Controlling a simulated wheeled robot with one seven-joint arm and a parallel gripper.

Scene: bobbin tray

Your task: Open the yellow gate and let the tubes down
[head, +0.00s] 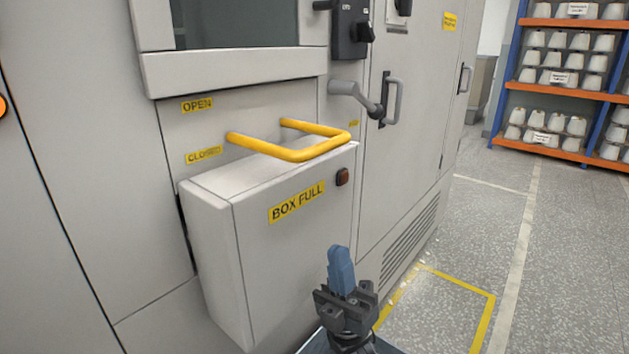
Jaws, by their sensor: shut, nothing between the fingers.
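The yellow gate (297,153) is a U-shaped bar that sticks out from the machine front, just above the top of a grey box. Its left end is beside the CLOSED label (204,155), below the OPEN label (197,105). My gripper (341,265) is in front of the box at the lower middle, with its blue fingers pointing up. It is shut and empty, below the gate and apart from it. No tubes show in this view.
The grey box (290,255) marked BOX FULL juts out below the gate. Door handles (392,100) and a grey lever (355,96) stick out at the right. Open floor with yellow tape (488,318) lies right. Shelves of bobbins (562,88) stand at the back right.

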